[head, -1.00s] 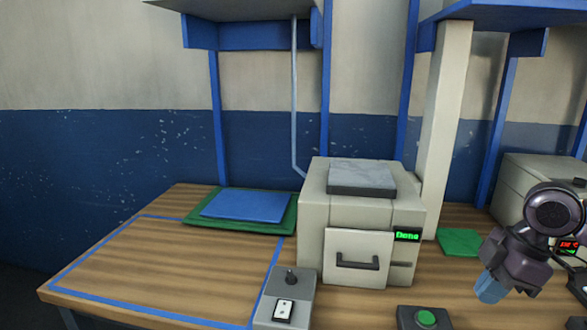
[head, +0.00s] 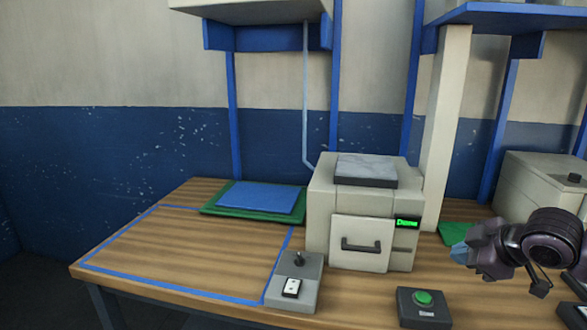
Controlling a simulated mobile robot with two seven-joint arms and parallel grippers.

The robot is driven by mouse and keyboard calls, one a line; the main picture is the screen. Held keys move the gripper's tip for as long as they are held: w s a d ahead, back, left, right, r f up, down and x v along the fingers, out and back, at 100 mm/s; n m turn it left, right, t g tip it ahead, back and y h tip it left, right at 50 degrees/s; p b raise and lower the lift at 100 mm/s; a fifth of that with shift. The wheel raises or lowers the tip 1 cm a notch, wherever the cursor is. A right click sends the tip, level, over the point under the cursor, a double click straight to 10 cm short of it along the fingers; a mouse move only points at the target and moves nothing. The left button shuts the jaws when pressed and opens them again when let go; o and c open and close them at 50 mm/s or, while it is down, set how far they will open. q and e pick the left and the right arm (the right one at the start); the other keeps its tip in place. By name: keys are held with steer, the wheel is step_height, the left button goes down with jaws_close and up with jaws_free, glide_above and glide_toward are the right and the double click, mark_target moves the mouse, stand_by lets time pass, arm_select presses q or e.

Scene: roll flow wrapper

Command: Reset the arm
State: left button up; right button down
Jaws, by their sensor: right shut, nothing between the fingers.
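My right gripper (head: 462,254) comes in from the right edge, its blue fingertips pointing left. It is shut with nothing between the fingers. It hangs in front of the white machine at the far right and to the right of the beige machine (head: 362,215), apart from both. The beige machine has a front drawer with a dark handle and a small green-lit display. My left gripper is out of view.
A grey control box (head: 294,280) with a small lever and a white switch stands near the front edge. A green-button box (head: 424,307) lies in front. A blue mat (head: 248,198) rests on a green one. The taped area (head: 175,255) is clear.

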steer(key=s+a+f+m+t, duration=0.2)
steer(key=s+f, duration=0.1)
steer(key=f, duration=0.5)
steer(key=s+a+f+m+t, duration=0.2)
steer(key=a+f+t, duration=0.1)
steer(key=f, duration=0.5)
steer(key=s+a+f+m+g+h, duration=0.1)
steer(key=s+f+m, duration=0.2)
steer(key=s+f, duration=0.5)
steer(key=s+f+m+g+h, duration=0.2)
steer(key=s+f+m, duration=0.2)
steer(key=s+f, duration=0.4)
steer(key=s, duration=0.7)
steer(key=shift+a+f+h+p, duration=0.3)
steer(key=shift+a+f+p, duration=0.05)
steer(key=shift+a+f, duration=0.05)
